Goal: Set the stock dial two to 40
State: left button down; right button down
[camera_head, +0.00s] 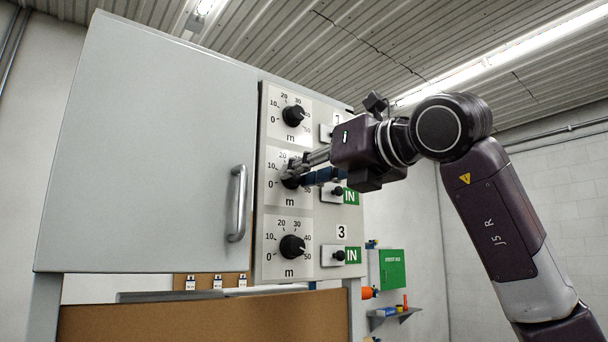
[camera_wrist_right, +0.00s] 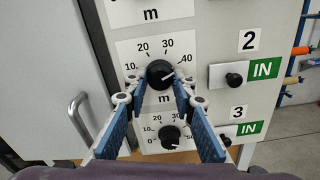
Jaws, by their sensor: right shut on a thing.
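The middle dial, stock dial two, has a black knob (camera_wrist_right: 160,73) on a white plate with marks in tens; 10, 20, 30 and 40 show around it. Its white pointer line points right and slightly up, towards the 40 side; the exact reading is hard to tell. My right gripper (camera_wrist_right: 159,84) is shut on this knob, one finger on each side, and hides the lower ends of the scale. In the head view my right gripper (camera_head: 291,174) reaches the dial from the right and covers most of it. My left gripper is in neither view.
A top dial (camera_head: 294,116) and a bottom dial (camera_head: 292,246) sit above and below. Small black switches with green IN labels (camera_head: 353,256) stand to the right. A cabinet door with a metal handle (camera_head: 238,203) is to the left.

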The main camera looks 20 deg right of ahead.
jog(key=shift+f, duration=0.15)
jog(key=c, duration=1.6)
grip_release()
jog(key=shift+s, duration=0.1)
jog(key=v, duration=1.1)
jog(key=shift+s+d, duration=0.15)
jog(key=shift+s, duration=0.25)
